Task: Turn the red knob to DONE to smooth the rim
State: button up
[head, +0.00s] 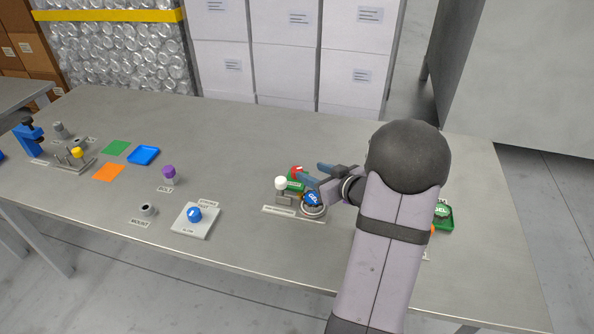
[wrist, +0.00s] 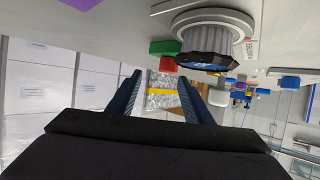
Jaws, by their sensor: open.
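A small red part (head: 297,170), which looks like the red knob, sits by a green block (head: 294,186) on the press fixture. In the wrist view the red part (wrist: 167,64) shows next to the green block (wrist: 165,47), just beyond the fingertips. My gripper (head: 311,172) is open and empty, its blue fingers pointing left toward the red part. Both fingers (wrist: 160,78) show spread in the wrist view. A blue-topped round piece (head: 313,198) sits on a grey ring in front of the fingers. The DONE mark cannot be read.
A white-topped post (head: 281,184) stands left of the blue-topped piece. A blue knob on a white plate (head: 194,216), a purple-topped post (head: 168,174) and a blue tray (head: 144,155) lie further left. A green piece (head: 442,214) is right of my arm. The table's back middle is clear.

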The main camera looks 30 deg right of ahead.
aim_at(298, 169)
jog(key=shift+s+a+y, duration=0.15)
jog(key=shift+a+y, duration=0.15)
jog(key=shift+a, duration=0.35)
jog(key=shift+b+x, duration=0.3)
jog(key=shift+x, duration=3.3)
jog(key=shift+d, duration=0.1)
jog(key=shift+c, duration=0.3)
jog(key=shift+r, duration=0.1)
jog(key=c, duration=1)
